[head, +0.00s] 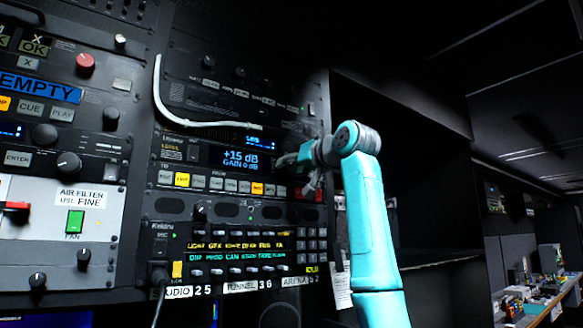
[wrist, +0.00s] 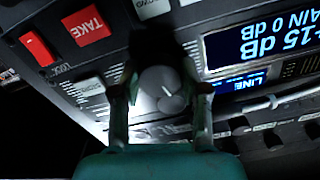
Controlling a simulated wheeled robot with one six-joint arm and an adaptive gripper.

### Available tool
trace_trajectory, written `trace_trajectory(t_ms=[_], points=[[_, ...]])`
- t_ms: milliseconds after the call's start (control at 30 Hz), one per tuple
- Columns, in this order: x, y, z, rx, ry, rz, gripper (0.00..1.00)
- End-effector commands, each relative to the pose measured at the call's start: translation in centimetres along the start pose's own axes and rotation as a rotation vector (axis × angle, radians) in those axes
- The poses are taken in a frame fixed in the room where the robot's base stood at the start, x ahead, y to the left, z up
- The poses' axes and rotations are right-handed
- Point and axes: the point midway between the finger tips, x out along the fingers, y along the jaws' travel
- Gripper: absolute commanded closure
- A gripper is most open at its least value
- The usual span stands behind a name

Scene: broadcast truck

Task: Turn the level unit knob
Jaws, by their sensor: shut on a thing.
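The level unit (head: 175,152) is a black rack panel. Its blue display (head: 240,160) reads "+15 dB GAIN 0 dB" in the head view. The display also shows in the wrist view (wrist: 262,38), upside down. The level unit knob (wrist: 160,88) is a round grey knob with a white pointer line, between my fingers in the wrist view. My gripper (wrist: 160,95) is shut on it, one finger on each side. In the head view my gripper (head: 290,160) reaches the right end of the unit and hides the knob.
A white cable (head: 165,105) hangs across the panel above the display. A red TAKE button (wrist: 86,26) and a red switch (wrist: 36,48) sit near the knob in the wrist view. A row of buttons (head: 215,183) runs below the display. An open dark rack bay (head: 420,190) lies to the right.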

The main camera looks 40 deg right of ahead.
Motion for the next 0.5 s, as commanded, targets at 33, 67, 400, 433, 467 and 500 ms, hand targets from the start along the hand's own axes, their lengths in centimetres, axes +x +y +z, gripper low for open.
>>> trace_trajectory(t_ms=[33, 67, 400, 433, 467, 500], points=[[0.03, 0.01, 0.01, -0.039, 0.0, 0.0, 0.9], [0.03, 0.02, 0.01, -0.067, 0.0, 0.0, 0.9], [0.03, 0.07, 0.0, -0.391, 0.0, 0.0, 0.9], [0.03, 0.08, 0.0, -0.419, 0.0, 0.0, 0.9], [0.03, 0.08, -0.01, -0.448, 0.0, 0.0, 0.9], [0.03, 0.09, -0.01, -0.486, 0.0, 0.0, 0.9]])
